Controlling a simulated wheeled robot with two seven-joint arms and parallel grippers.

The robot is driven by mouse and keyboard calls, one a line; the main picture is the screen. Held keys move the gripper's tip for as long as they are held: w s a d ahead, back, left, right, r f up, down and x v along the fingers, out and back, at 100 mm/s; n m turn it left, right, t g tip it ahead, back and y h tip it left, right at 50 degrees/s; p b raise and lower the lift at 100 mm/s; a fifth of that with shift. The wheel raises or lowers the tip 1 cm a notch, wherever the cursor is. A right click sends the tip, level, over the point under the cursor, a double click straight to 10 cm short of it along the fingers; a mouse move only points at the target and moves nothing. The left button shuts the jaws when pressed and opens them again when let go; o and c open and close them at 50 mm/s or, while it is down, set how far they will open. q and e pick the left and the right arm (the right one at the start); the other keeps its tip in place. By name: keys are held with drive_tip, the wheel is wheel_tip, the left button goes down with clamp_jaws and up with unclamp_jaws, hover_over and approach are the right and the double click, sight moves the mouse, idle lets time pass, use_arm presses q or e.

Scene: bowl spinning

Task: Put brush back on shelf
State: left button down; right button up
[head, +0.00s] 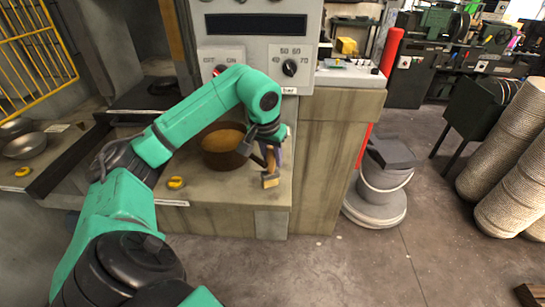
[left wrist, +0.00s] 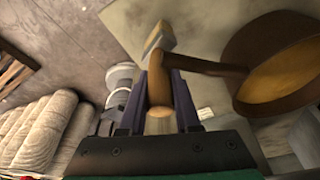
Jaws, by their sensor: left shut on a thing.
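The brush (head: 270,180) has a wooden handle and a pale block-shaped head, which hangs downward at the front right of the concrete ledge (head: 225,190). My left gripper (head: 275,150) is shut on its handle; in the left wrist view the purple fingers (left wrist: 161,82) lie on both sides of the handle, with the brush head (left wrist: 158,38) beyond them. Whether the head touches the ledge is unclear. A brown bowl-shaped pan (head: 222,148) sits just left of the gripper; its handle (left wrist: 205,66) passes close to the brush. My right gripper is not in view.
A grey control panel (head: 260,50) with knobs rises behind the ledge. Metal bowls (head: 25,146) lie at far left. A grey bucket (head: 383,180) and ribbed pale rolls (head: 505,140) stand right. The floor between is clear.

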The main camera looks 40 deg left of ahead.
use_arm(q)
drive_tip(key=c, duration=0.6)
unclamp_jaws()
drive_tip(key=shift+w+d+f, duration=0.1)
drive_tip(key=shift+d+f, duration=0.05)
drive_tip(key=shift+f, duration=0.05)
drive_tip(key=shift+w, duration=0.1)
drive_tip(key=p+v, duration=0.1)
drive_tip(key=v, duration=1.1)
